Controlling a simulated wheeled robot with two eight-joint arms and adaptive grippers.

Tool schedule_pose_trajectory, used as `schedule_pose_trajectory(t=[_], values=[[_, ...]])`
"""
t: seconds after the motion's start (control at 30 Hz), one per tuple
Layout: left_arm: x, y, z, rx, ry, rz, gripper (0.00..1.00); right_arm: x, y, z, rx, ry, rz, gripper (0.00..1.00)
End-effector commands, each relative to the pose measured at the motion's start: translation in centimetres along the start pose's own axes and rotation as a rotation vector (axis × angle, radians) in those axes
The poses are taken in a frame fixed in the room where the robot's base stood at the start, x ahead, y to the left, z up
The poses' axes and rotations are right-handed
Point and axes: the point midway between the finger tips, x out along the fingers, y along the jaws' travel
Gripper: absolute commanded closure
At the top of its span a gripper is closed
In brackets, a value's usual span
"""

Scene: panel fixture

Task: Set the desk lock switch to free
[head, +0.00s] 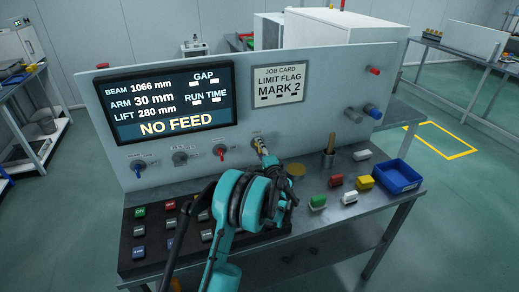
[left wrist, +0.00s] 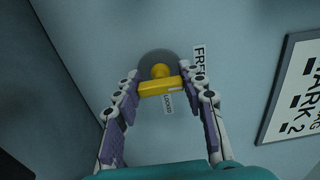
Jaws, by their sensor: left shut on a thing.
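The desk lock switch is a yellow bar knob (left wrist: 160,86) on a round grey base (left wrist: 157,62) in the left wrist view. A FREE label (left wrist: 199,62) stands at its right and a LOCKED label (left wrist: 167,103) just below it. My left gripper (left wrist: 162,88) is shut on the knob, with a fingertip at each end of the bar. In the head view my left gripper (head: 262,151) is at the upright panel, right of the red-handled switch, and mostly hides the lock switch. I cannot tell exactly which label the knob points to. My right gripper is not in view.
The panel (head: 320,115) carries a NO FEED screen (head: 168,98), a job card (head: 279,85) and other switches at the left. A button box (head: 185,262), coloured blocks, a wooden-handled stamp (head: 328,158) and a blue tray (head: 397,176) are on the desk.

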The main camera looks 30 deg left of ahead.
Motion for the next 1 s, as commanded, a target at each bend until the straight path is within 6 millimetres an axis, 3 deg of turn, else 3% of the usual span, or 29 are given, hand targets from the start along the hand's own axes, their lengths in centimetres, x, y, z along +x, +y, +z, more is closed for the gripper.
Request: schedule_pose_trajectory(t=[0.1, 0.13, 0.2, 0.57, 0.67, 1.0], values=[[0.0, 0.1, 0.1, -0.003, -0.001, 0.001, 0.89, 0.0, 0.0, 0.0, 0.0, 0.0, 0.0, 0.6], [0.0, 0.1, 0.1, -0.003, -0.001, 0.001, 0.55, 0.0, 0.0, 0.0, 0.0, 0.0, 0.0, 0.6], [0.0, 0.1, 0.1, -0.002, -0.001, 0.001, 0.38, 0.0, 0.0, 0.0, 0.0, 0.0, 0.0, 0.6], [-0.4, 0.0, 0.0, 0.0, 0.0, 0.001, 0.38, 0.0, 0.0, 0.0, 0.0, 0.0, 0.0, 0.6], [-1.6, 0.0, -0.1, 0.0, 0.001, 0.001, 0.38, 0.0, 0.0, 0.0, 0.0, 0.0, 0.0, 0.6], [-8.8, 0.0, -0.1, -0.001, 0.002, 0.001, 0.38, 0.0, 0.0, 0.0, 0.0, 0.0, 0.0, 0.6]])
